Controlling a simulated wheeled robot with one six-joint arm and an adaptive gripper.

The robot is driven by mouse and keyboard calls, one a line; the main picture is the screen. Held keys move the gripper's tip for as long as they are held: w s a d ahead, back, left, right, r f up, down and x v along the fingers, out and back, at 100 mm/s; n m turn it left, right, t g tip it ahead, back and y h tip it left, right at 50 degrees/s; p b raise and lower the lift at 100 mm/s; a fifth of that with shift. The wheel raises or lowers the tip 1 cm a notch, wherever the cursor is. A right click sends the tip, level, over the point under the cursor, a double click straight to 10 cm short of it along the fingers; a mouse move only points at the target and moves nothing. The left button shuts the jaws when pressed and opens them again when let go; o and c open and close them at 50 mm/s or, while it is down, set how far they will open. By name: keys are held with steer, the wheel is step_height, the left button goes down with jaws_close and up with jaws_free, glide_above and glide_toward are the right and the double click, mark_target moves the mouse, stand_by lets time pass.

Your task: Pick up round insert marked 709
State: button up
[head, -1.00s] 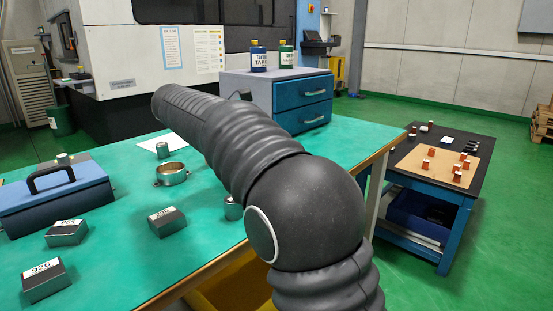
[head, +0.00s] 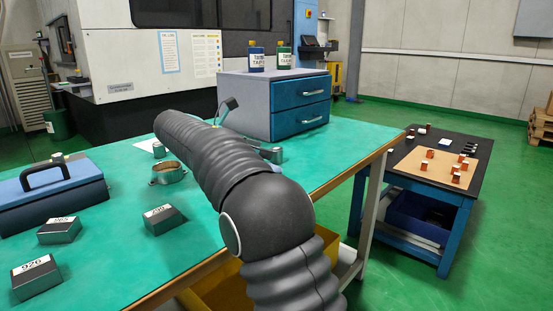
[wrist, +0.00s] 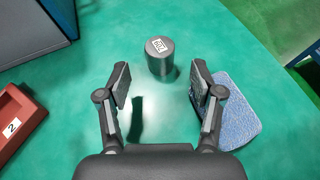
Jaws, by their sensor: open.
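A dark grey round insert (wrist: 160,62) stands upright on the green bench in the wrist view. My gripper (wrist: 160,83) is open and empty, one finger on each side of the view. The insert is ahead of the fingertips, roughly centred between them, and apart from both. In the head view a grey cylinder (head: 277,155) shows beyond my arm, probably the same insert. My gripper is mostly hidden behind my arm there.
A blue cloth (wrist: 225,108) lies by the right finger, and a red tray marked 2 (wrist: 16,128) at left. A drawer cabinet (head: 245,104) stands behind.

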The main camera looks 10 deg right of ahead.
mark_target(276, 153)
steer(key=shift+b+x, duration=0.45)
steer(key=shift+x, duration=2.5)
jaws_close()
